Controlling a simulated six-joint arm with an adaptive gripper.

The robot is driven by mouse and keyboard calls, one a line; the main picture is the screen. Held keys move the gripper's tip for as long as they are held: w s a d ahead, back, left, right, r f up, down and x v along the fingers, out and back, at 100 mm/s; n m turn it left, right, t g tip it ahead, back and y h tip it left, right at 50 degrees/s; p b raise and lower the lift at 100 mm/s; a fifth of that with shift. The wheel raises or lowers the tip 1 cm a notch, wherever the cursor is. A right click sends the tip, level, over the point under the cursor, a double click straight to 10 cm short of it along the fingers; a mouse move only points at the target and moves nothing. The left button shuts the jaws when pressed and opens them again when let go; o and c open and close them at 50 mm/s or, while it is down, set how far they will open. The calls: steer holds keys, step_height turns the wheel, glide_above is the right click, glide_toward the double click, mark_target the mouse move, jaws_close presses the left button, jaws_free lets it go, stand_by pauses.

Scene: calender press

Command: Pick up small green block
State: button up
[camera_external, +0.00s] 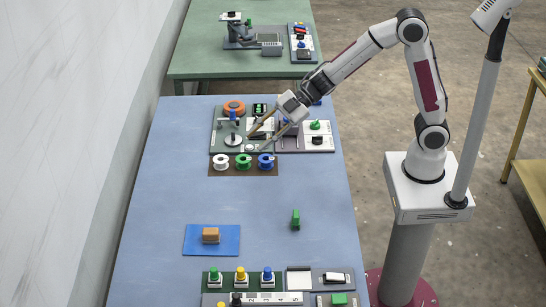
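A small green block (296,219) stands alone on the blue table, right of centre. Another green block-like piece (339,299) lies on a grey panel at the near edge; it is partly cut off by the picture's edge. My gripper (258,141) is over the panels at the far part of the table, well away from the standing green block. Its two fingers are spread apart, pointing down and left, and I see nothing held between them.
An orange-brown block (210,235) sits on a blue mat (230,251) at the left. White, green and blue spools (243,161) line a brown strip below my gripper. Panels with buttons (241,276) fill the near edge. The table's middle is clear.

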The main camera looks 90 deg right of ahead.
steer(key=s+a+f+n+g+y, duration=0.3)
steer(key=a+f+g+y, duration=0.1)
steer(key=a+f, duration=0.35)
steer(key=n+g+y, duration=0.2)
steer(key=g+y, duration=0.2)
steer(key=g, duration=0.2)
glide_toward(296, 213)
steer(key=shift+w+x, duration=0.2)
steer(key=shift+x, duration=0.9)
steer(key=shift+s+f+n, duration=0.25)
steer(key=shift+s+n, duration=0.05)
steer(key=shift+s, duration=0.2)
steer(key=shift+x, duration=1.35)
steer(key=shift+a, duration=0.1)
steer(key=shift+w+x, duration=0.15)
steer(key=shift+x, duration=1.1)
steer(key=shift+w+x, duration=0.15)
steer(key=shift+x, duration=1.1)
steer(key=shift+r, duration=0.2)
